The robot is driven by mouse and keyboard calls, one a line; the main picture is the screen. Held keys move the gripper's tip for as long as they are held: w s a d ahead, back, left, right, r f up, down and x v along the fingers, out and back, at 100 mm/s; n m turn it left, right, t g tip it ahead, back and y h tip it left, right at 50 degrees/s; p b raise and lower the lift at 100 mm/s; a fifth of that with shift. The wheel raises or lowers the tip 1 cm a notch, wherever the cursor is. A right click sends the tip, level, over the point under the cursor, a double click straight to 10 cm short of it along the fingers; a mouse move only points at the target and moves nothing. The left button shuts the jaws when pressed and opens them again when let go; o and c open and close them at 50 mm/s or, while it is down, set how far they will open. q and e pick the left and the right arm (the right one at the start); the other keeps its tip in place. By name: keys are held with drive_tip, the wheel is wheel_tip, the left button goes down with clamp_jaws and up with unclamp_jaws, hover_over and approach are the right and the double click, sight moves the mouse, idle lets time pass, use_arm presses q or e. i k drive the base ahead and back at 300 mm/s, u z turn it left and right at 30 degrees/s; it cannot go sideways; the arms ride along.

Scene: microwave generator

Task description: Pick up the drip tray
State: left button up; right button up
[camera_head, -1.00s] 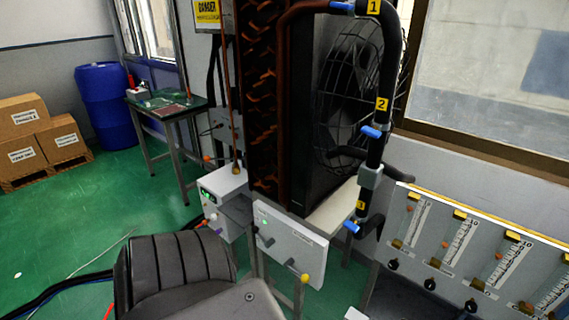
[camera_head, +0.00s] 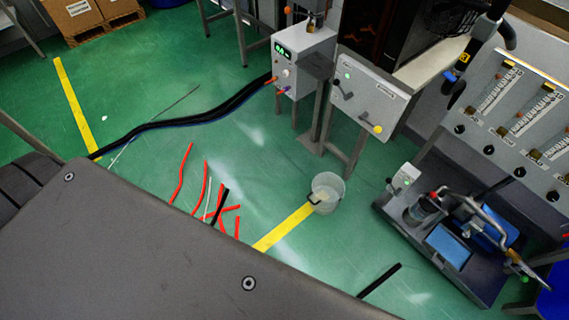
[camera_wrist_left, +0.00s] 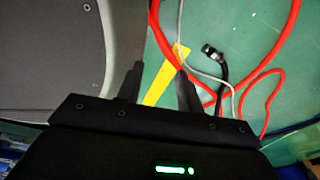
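I cannot clearly make out a drip tray. A dark, low-sided platform (camera_head: 465,275) on the floor at the right of the head view carries a pump-like unit (camera_head: 422,208) and blue parts, but I cannot tell if it is the tray. Neither gripper shows in the head view. My right gripper is out of sight.
Red hoses (camera_head: 207,185) and black cables (camera_head: 200,115) lie on the green floor. A grey control box (camera_head: 302,60), a white panel (camera_head: 365,85) and a gauge panel (camera_head: 530,120) stand at the back and right. Red hose (camera_wrist_left: 220,50) also shows beyond my left gripper.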

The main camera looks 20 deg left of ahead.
sight(445, 244)
drive_tip(key=u, duration=0.05)
drive_tip(key=k, duration=0.15)
drive_tip(key=z, duration=2.85)
drive_tip(key=i, duration=1.8)
drive_tip(key=u, duration=1.55)
